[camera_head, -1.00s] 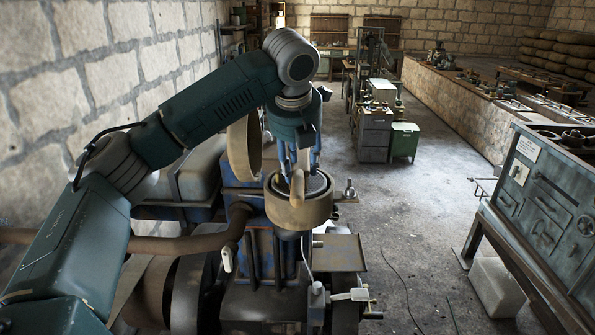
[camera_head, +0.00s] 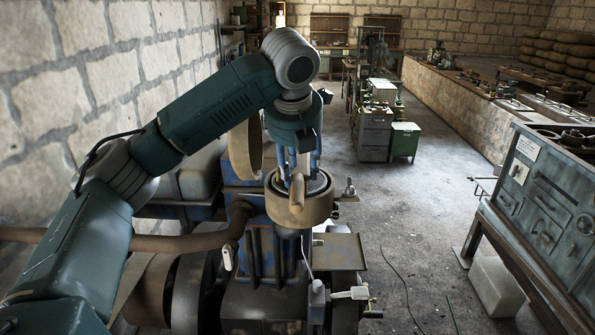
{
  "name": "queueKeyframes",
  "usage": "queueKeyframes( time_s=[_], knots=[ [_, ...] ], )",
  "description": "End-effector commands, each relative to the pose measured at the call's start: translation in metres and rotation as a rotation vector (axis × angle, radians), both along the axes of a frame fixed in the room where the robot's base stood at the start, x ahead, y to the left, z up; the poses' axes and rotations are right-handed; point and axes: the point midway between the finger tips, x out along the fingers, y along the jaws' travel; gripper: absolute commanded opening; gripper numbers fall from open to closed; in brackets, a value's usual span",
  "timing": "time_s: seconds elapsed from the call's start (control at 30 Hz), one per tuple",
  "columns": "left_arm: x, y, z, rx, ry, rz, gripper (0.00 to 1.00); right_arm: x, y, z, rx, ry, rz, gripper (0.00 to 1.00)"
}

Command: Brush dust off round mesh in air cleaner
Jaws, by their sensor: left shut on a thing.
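The air cleaner is a round tan bowl (camera_head: 300,212) on top of the engine. Part of its dark round mesh (camera_head: 320,184) shows inside the rim, right of my gripper. My left gripper (camera_head: 298,172) points down over the bowl and is shut on a brush. A tan piece at the fingertips, over the near rim, looks like the brush handle (camera_head: 296,190). The bristles are hidden, so I cannot tell whether they touch the mesh. A round tan cover (camera_head: 243,150) stands on edge behind the bowl. My right gripper is out of view.
The engine (camera_head: 262,285), with pipes and a wheel, fills the space below the bowl. A wing-nut bolt (camera_head: 349,189) stands just right of it. A metal cabinet (camera_head: 550,195) is at the right. The floor (camera_head: 415,235) between is mostly open, with loose cables.

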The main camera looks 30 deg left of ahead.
Motion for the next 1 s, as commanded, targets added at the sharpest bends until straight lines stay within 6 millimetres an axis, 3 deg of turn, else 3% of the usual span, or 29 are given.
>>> queueKeyframes(
  time_s=[0.3,0.6,1.0],
  knots=[
    [0.035,0.018,-0.005,0.001,0.008,0.004,0.15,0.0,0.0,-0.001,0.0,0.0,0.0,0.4],
    [-0.001,0.001,-0.005,0.003,0.01,-0.001,0.15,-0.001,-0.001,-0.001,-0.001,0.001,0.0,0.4],
    [0.003,0.001,0.058,0.0,-0.002,0.002,0.15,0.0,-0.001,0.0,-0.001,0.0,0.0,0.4]
  ],
)
